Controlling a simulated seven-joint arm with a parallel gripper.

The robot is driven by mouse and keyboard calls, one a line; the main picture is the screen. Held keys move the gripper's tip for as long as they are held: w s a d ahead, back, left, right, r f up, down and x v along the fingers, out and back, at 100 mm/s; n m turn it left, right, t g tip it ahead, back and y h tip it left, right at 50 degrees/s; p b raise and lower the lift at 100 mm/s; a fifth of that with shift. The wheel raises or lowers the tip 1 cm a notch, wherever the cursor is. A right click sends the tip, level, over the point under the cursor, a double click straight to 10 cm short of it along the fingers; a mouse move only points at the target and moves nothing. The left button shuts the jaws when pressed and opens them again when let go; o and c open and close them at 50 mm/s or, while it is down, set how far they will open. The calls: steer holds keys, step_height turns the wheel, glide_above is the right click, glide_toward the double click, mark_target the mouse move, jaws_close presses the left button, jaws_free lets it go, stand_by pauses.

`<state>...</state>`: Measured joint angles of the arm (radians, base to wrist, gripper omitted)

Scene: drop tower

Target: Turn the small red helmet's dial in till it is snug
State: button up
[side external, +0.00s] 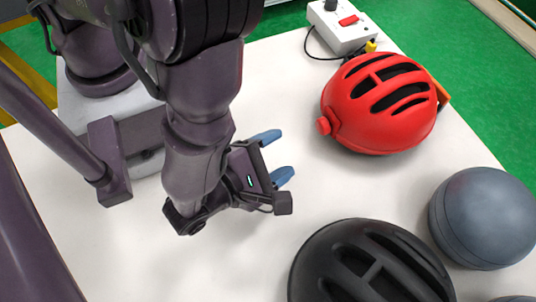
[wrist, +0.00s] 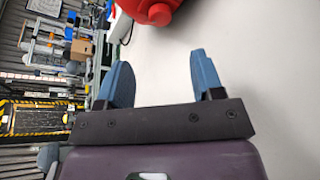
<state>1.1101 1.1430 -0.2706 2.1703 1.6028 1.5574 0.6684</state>
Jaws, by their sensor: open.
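The small red helmet (side external: 378,103) sits on the white table with its vents facing up. Its round red dial (side external: 323,125) sticks out at the helmet's left edge. My gripper (side external: 276,156) has two blue fingers spread apart with nothing between them. It is to the left of the helmet and a little lower in the side view, apart from the dial. In the wrist view my gripper's fingers (wrist: 162,75) are also apart, and part of the red helmet (wrist: 135,5) shows at the top edge, with the dial (wrist: 160,14) on its lower side.
A black helmet (side external: 345,268) stands at the front, cut off by the frame. A grey ball-like form (side external: 485,218) is at the right. A white box with a red switch (side external: 342,25) and a cable stands at the back. The white table (side external: 300,205) is clear between gripper and red helmet.

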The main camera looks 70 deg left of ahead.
mark_target(318, 128)
steer(key=shift+v, duration=0.9)
steer(key=shift+w+a+r, duration=0.2)
steer(key=a+h, duration=0.1)
steer(key=a+r+n+h, duration=0.1)
steer(key=a, duration=0.1)
steer(key=shift+n+h, duration=0.3)
steer(key=shift+s+a+r+n+g+h, duration=0.15)
steer(key=shift+s+a+n+h, duration=0.1)
steer(key=shift+n+h, duration=0.25)
steer(key=shift+s+a+f+n+g+h, duration=0.1)
steer(key=shift+a+n+g+h, duration=0.15)
steer(key=shift+n, duration=0.45)
steer(key=shift+d+n+h, duration=0.1)
steer(key=shift+n+h, duration=0.15)
steer(key=shift+n, duration=0.55)
steer(key=shift+w, duration=0.15)
steer(key=x, duration=1.2)
steer(key=shift+w, duration=0.2)
